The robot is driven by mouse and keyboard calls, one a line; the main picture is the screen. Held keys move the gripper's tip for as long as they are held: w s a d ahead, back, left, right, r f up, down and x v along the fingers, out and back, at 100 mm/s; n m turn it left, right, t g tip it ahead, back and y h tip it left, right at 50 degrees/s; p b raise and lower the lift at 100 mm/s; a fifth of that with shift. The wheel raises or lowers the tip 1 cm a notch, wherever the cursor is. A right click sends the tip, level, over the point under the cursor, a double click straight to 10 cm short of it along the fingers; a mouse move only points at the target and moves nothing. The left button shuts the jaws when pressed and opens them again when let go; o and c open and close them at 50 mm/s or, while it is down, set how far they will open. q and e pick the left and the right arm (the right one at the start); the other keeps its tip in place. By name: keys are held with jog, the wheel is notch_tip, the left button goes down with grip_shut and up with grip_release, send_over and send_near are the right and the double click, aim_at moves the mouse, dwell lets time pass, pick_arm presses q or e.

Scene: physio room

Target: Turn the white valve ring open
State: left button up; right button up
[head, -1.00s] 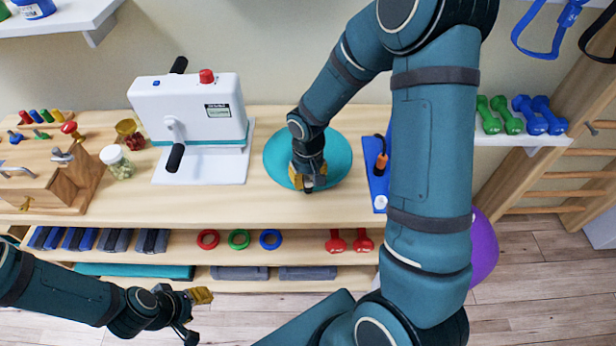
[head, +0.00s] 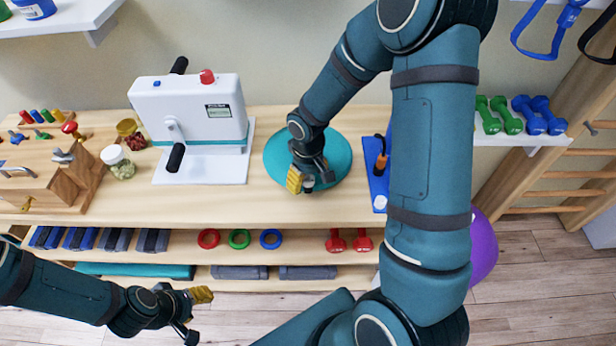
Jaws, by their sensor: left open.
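A teal round cushion (head: 338,158) lies on the wooden bench top. At its front edge a small pale and dark piece (head: 308,186), which looks like the valve with its white ring, shows in part. My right gripper (head: 310,181) points down over it, with one yellow-padded finger to its left and a dark finger to its right. I cannot tell whether the fingers touch it. My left gripper (head: 198,316) is open and empty, low in front of the shelf, well away from the cushion.
A white machine (head: 190,105) with black handles stands left of the cushion. A blue tray (head: 377,165) with an orange-handled tool lies close on the right, by my arm. Bare bench (head: 240,205) lies in front.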

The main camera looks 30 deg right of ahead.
aim_at(308, 181)
notch_tip(308, 181, up, 12)
dwell(0.6)
